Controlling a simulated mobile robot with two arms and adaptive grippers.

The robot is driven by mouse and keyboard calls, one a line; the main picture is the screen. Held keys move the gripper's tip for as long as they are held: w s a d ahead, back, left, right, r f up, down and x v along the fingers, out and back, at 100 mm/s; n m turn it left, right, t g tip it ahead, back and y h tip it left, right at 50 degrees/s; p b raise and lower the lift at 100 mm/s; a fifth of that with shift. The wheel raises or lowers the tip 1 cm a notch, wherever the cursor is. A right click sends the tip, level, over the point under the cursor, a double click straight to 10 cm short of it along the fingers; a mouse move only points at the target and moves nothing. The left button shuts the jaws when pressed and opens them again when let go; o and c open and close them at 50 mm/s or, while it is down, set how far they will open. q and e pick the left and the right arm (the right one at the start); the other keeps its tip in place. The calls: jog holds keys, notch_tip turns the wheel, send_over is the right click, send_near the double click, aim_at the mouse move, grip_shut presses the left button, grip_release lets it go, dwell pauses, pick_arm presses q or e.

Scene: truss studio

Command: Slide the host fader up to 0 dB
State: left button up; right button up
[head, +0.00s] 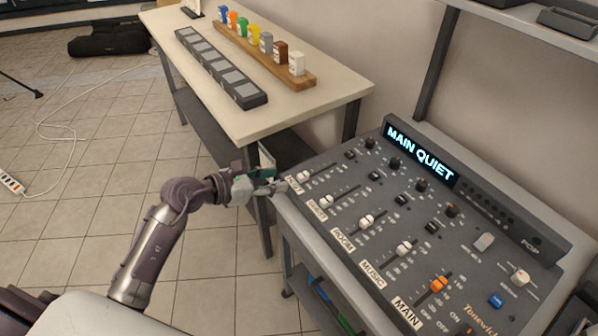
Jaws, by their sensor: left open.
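The mixer (385,215) stands on a bench at the right, with a lit display (420,153) reading "MAIN QUIET". The host fader (303,176) is a white cap at the mixer's left end, above the label (295,186) that reads as HOST. It sits near the lower end of its slot. My left gripper (279,181) is open beside the mixer's left front edge, just left of the host fader. Whether its fingertips touch the cap or the panel, I cannot tell. My right gripper is not in view.
More white fader caps (326,202) and an orange main fader (438,284) lie to the right on the panel. A pale table (325,98) behind holds a wooden rack of colourful containers (262,43) and a dark strip of grey squares (220,68). A shelf overhangs the upper right.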

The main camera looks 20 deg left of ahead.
aim_at(301, 175)
pick_arm(q)
jog(key=x, duration=0.6)
jog(key=shift+w+d+f+p, duration=0.1)
jog(key=shift+w+d+p, duration=0.05)
jog(key=shift+w+p, duration=0.15)
jog(key=shift+w+d+f, duration=0.2)
jog(key=shift+w, duration=0.1)
jog(key=shift+w+d+f, duration=0.15)
jog(key=shift+w+d, duration=0.05)
jog(key=shift+w, duration=0.05)
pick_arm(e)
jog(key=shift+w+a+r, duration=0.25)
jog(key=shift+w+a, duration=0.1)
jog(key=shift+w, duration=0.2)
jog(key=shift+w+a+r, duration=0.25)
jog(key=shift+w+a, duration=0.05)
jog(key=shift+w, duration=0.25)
pick_arm(q)
jog(key=shift+c, duration=0.2)
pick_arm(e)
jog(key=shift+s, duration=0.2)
pick_arm(q)
grip_shut()
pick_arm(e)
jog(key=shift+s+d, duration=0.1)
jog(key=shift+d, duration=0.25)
